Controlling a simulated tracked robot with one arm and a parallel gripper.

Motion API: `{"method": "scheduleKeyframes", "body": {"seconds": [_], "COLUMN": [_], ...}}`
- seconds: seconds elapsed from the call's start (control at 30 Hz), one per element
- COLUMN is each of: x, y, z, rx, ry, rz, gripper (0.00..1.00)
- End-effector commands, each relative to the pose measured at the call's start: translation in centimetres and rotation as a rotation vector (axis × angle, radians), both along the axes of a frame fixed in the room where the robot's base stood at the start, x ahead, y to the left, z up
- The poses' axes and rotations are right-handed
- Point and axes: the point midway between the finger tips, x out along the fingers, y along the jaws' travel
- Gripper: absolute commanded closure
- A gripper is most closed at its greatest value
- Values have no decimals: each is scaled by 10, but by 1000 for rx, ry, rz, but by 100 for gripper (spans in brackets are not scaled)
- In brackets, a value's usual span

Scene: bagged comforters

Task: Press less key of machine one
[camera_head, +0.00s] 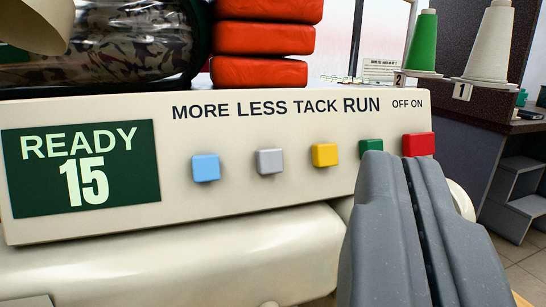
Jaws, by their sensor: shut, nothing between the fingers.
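A cream machine panel (330,185) fills the middle of the view. Its green display (82,200) reads READY 15. Under the words MORE LESS TACK RUN and OFF ON sits a row of square keys: blue (206,168), grey (270,161), yellow (325,155), green (371,147) and red (418,144). The grey key lies roughly under LESS, second from the left, and is fully visible. My gripper (403,162) is shut and empty. Its tips appear in front of the panel's right end, just below the green and red keys, well right of the grey key. Whether they touch the panel cannot be told.
Red folded stacks (263,38) and a clear-bagged camouflage bundle (110,45) lie above and behind the panel. A green thread cone (423,42) by a tag 2 and a white cone (489,42) by a tag 1 stand upper right. Grey steps (515,195) are at far right.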

Motion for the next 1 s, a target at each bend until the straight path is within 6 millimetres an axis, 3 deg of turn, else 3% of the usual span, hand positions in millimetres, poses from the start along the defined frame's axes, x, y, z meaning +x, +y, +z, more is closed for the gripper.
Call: {"method": "scheduleKeyframes", "body": {"seconds": [0.27, 0.7, 1.0], "x": [18, 66, 79], "y": [5, 19, 23], "z": [-6, -22, -26], "rx": [2, -1, 2], "ry": [-3, 3, -1], "rz": [-1, 1, 1], "gripper": [100, 100, 100]}}
